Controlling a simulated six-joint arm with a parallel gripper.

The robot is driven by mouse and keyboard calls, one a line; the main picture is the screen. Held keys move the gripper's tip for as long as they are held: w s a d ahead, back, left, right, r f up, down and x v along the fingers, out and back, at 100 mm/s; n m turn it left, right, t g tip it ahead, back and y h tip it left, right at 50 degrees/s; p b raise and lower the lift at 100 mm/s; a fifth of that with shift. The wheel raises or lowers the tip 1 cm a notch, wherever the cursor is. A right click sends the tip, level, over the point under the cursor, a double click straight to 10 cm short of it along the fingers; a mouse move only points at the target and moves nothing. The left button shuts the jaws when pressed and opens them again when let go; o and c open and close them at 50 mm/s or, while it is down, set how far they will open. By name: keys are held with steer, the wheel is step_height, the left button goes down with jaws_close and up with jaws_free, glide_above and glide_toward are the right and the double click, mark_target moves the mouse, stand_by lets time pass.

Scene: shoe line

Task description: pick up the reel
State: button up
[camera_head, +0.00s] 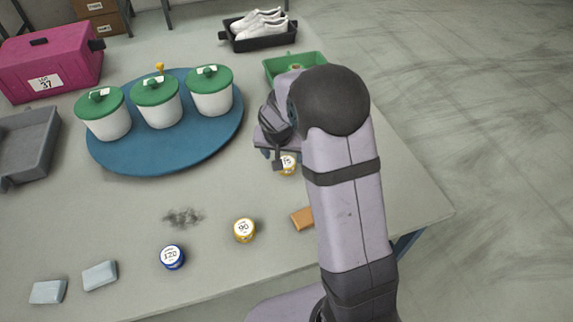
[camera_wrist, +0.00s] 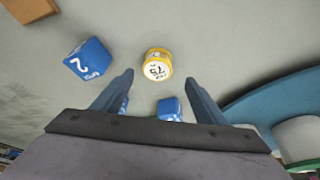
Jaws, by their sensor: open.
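A small yellow reel (camera_head: 288,168) with a white top marked 75 stands on the table, partly hidden by my gripper in the head view. In the wrist view the yellow reel (camera_wrist: 157,63) appears ahead of the gap between my fingertips. My gripper (camera_wrist: 160,76) is open with nothing between its fingers. In the head view my gripper (camera_head: 277,158) points down just beside this reel. Another yellow reel (camera_head: 244,230) marked 90 and a blue reel (camera_head: 172,257) marked 120 stand nearer the front edge.
Blue numbered cubes (camera_wrist: 89,58) lie close to the reel. An orange-brown block (camera_head: 302,218) lies nearby. A blue round board (camera_head: 165,160) carries three lidded white pots. A green tray (camera_head: 312,62) and a black shoe tray (camera_head: 262,45) are behind.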

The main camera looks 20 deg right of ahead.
mark_target(286, 162)
steer(key=shift+d+x, duration=0.2)
steer(key=shift+x, duration=2.35)
steer(key=shift+s, duration=0.15)
steer(key=c, duration=1.1)
